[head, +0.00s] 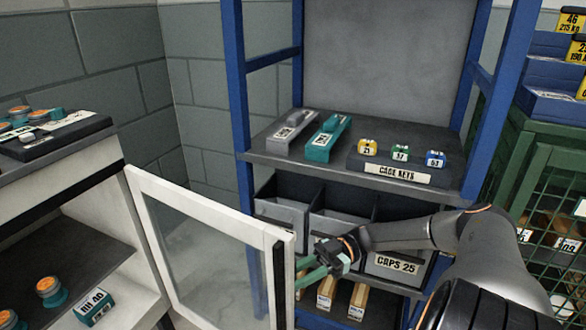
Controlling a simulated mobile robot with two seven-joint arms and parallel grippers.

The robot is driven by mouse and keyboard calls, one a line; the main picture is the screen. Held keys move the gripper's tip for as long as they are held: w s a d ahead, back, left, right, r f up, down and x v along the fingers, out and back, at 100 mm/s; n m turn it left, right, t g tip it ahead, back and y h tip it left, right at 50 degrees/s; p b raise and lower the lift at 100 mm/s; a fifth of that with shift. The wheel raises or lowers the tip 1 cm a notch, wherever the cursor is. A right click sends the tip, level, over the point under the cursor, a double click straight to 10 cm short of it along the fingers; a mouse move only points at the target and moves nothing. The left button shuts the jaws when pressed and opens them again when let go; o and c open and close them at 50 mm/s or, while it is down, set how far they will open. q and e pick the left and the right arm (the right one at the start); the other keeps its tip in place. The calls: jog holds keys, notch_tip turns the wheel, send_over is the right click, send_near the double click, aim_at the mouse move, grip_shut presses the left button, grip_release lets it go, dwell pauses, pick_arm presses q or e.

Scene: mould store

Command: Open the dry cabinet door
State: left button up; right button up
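The dry cabinet (140,282) stands at the left, white, with dark shelves inside. Its white-framed glass door (208,208) stands wide open, swung out to the right from the cabinet's far front edge. A black upright strip (279,285) runs along the door's free edge; I cannot tell whether it is the handle. My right gripper (303,275) is just right of that edge, its green fingers pointing left and spread apart. Nothing shows between them, and I cannot tell whether they touch the door. My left gripper is not in view.
A blue-framed rack (238,110) stands behind the door, with a cage keys block (390,170), grey bins (282,212) and a bin marked CAPS 25 (397,264). A green mesh cage (548,190) is at the right. Several orange-topped items sit on and in the cabinet.

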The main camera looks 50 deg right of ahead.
aim_at(290, 268)
jog(key=shift+r, duration=0.1)
